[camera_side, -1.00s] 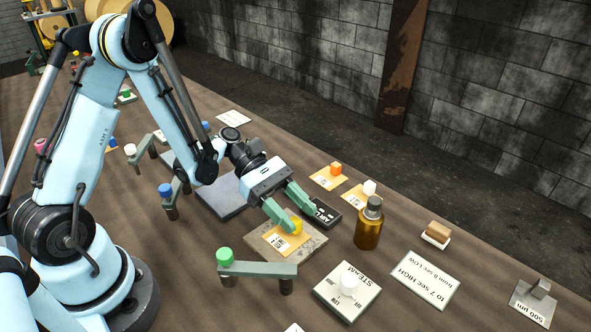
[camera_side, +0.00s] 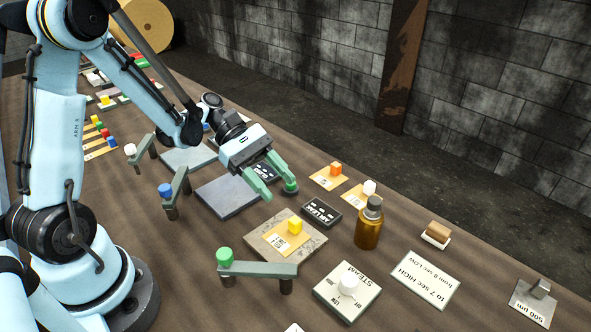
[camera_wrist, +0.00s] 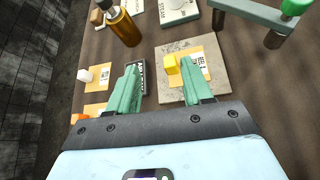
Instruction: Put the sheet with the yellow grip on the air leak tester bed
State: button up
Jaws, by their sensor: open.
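The sheet (camera_side: 272,240) is orange-tan with a white printed label and a yellow block grip (camera_side: 295,226). It lies flat on a mottled stone-like bed (camera_side: 310,246) beside a dark plate reading AIR LEAK (camera_side: 322,211). My gripper (camera_side: 278,194) is open and empty, raised behind the bed and apart from the sheet. In the wrist view the sheet (camera_wrist: 200,62) with its yellow grip (camera_wrist: 170,65) shows on the bed (camera_wrist: 172,93), beyond my fingers (camera_wrist: 158,72). The fingers partly cover the bed and dark plate there.
A grey flat bed (camera_side: 228,197) lies left of my gripper. A green-knobbed bar (camera_side: 258,269) stands in front of the stone bed. An amber bottle (camera_side: 369,226) and a STEAM box (camera_side: 347,294) stand to the right. Sheets with orange (camera_side: 335,169) and white (camera_side: 369,187) grips lie behind.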

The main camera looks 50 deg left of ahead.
jog(key=s+a+r+m+t+y, duration=0.1)
jog(key=s+r+m+t+y, duration=0.1)
jog(key=m+y, duration=0.4)
jog(key=s+a+r+m+t+y, duration=0.1)
jog(key=r+m+t+y, duration=0.3)
jog(key=m, duration=0.7)
jog(key=shift+s+a+r+y, duration=0.15)
jog(key=shift+s+a+y, duration=0.2)
jog(key=shift+s+y, duration=0.6)
